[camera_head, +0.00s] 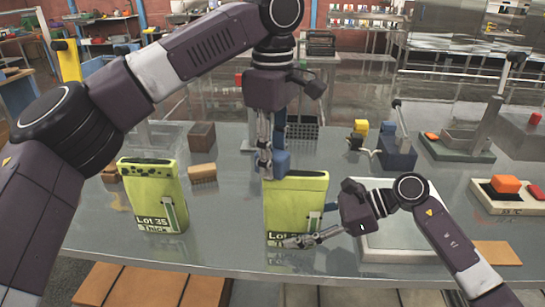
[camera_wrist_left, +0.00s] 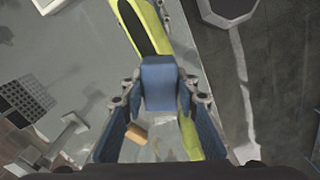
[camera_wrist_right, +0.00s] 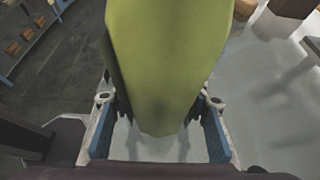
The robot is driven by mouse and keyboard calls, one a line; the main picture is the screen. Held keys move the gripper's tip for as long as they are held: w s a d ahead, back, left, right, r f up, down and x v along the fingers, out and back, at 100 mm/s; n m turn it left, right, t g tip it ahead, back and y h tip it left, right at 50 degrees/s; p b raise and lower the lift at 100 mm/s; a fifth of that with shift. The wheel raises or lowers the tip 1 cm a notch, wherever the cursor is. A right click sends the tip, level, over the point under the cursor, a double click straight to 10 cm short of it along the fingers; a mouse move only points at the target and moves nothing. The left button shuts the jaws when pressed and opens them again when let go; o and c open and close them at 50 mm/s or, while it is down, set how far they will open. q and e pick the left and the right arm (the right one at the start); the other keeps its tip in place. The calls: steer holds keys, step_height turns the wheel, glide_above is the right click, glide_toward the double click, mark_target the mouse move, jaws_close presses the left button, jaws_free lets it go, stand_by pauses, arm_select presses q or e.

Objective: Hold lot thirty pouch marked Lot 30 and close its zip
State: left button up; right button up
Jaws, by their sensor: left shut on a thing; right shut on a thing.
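A lime-green pouch (camera_head: 295,195) stands upright mid-table. Its label is partly hidden by my right gripper, and its full lot number cannot be read. My left gripper (camera_head: 275,165) is shut on a blue slider block (camera_head: 281,162) at the left end of the pouch's top edge. In the left wrist view the blue block (camera_wrist_left: 158,84) sits between the fingers, and a dark gap shows in the pouch top (camera_wrist_left: 153,32) beyond it. My right gripper (camera_head: 300,240) is shut on the lower pouch; the right wrist view shows the green body (camera_wrist_right: 165,70) between its fingers.
Another green pouch, marked Lot 35 Thick (camera_head: 155,195), stands to the left, its top dark and open. A white-framed plate (camera_head: 405,240) lies right of the held pouch. A scale with an orange block (camera_head: 505,184) is far right.

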mark_target(318, 174)
arm_select(q)
steer(key=shift+d, duration=0.15)
steer(key=shift+d, duration=1)
steer(key=shift+d, duration=0.15)
steer(key=shift+d, duration=1)
steer(key=shift+d+f, duration=0.1)
steer(key=shift+d, duration=0.05)
steer(key=shift+d, duration=1)
steer(key=shift+d, duration=1.1)
steer(key=shift+a, duration=0.15)
